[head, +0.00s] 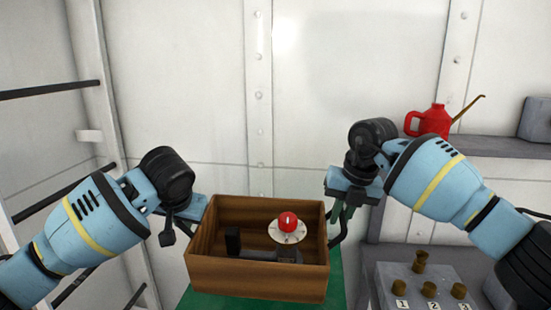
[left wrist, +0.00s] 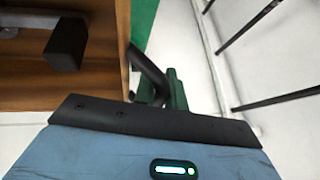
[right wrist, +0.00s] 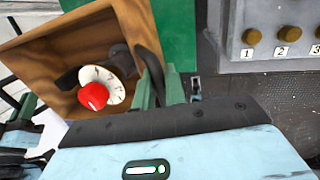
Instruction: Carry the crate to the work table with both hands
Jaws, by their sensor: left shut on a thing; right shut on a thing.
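The wooden crate (head: 258,279) is in the middle of the head view, open side up and roughly level. My left gripper (head: 190,216) is at its left side and my right gripper (head: 341,216) at its right side. In the right wrist view, the green fingers (right wrist: 163,88) are shut on the crate's dark side handle. In the left wrist view, the green fingers (left wrist: 165,92) are at the other dark handle, partly hidden by the gripper body. A green surface (head: 205,300) lies under the crate; I cannot tell whether they touch.
Inside the crate are a red-knobbed white dial (head: 288,228) and a dark grey tool (head: 262,254). A grey panel with numbered brass knobs (head: 428,289) is at lower right. A red oil can (head: 433,120) stands on a shelf (head: 500,146). Dark rails (head: 50,90) are at left.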

